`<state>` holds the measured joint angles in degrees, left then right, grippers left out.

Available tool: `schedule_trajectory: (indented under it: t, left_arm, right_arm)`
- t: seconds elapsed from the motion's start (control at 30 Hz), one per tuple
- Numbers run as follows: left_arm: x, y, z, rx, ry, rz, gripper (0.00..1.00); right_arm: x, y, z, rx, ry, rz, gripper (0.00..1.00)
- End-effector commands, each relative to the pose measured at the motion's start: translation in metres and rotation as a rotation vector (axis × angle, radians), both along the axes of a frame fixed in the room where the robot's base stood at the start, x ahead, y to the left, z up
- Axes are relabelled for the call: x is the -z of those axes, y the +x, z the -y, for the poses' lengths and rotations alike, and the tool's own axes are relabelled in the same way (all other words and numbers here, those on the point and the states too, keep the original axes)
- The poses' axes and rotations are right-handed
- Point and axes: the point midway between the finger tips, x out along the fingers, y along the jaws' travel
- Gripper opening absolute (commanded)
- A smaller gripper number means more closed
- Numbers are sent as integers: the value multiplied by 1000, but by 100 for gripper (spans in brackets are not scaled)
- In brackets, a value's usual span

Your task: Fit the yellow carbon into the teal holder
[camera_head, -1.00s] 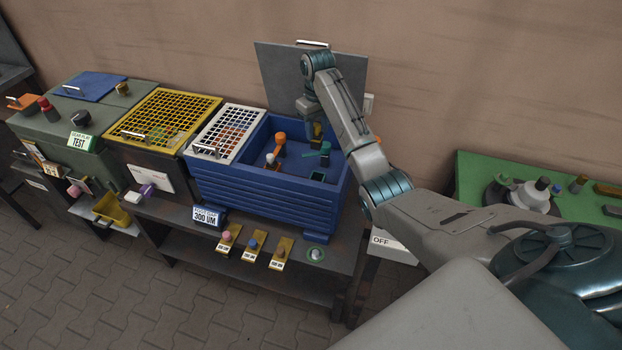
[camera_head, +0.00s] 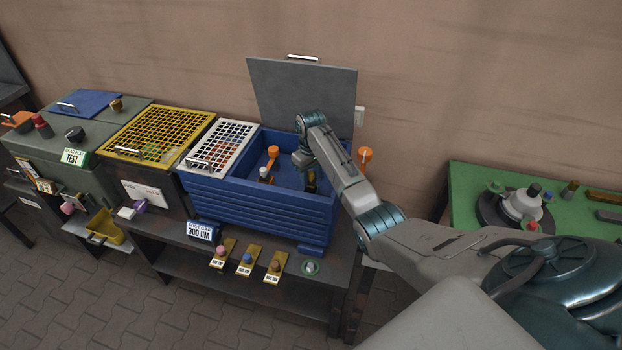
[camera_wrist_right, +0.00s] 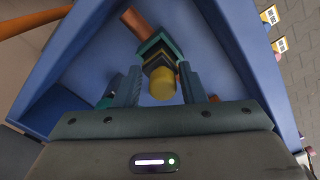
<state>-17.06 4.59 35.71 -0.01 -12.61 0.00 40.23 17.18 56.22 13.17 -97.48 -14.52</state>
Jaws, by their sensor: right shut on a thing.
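My right gripper (camera_head: 311,184) reaches down inside the blue bin (camera_head: 262,205). In the right wrist view, its two fingers (camera_wrist_right: 160,88) stand on either side of the yellow carbon (camera_wrist_right: 163,84) and are shut on it. A teal piece with dark and yellow bands (camera_wrist_right: 157,47), which looks like the teal holder, lies directly beyond the carbon. I cannot tell whether the carbon is inside it or only in front of it. In the head view my gripper and arm largely hide the carbon and holder. My left gripper is in neither view.
The bin's grey lid (camera_head: 300,92) stands open behind it. Orange-topped posts rise in the bin (camera_head: 272,152) and at its right (camera_head: 365,155). A white grid (camera_head: 218,146) and a yellow grid (camera_head: 155,135) adjoin on the left. A green table (camera_head: 470,182) is at right.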

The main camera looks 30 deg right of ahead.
Motion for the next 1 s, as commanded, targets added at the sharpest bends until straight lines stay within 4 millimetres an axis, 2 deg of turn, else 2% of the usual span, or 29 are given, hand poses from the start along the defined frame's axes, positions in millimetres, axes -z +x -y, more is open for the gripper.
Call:
schedule_trajectory:
  t: [0.1,0.2,0.6,0.63,0.7,0.73,1.0]
  left_arm:
    - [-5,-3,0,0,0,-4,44]
    - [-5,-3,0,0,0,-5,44]
    - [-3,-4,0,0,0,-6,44]
    - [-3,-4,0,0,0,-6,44]
    - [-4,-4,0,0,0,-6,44]
    - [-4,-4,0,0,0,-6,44]
    - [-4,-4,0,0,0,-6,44]
  right_arm:
    - [15,0,0,0,0,-2,13]
    - [21,0,0,0,0,-1,13]
    - [26,0,0,0,-1,0,13]
    - [26,0,0,0,-1,1,43]
    - [25,0,0,0,-1,0,56]
    - [25,0,0,0,-1,0,59]
    - [24,0,0,0,0,0,59]
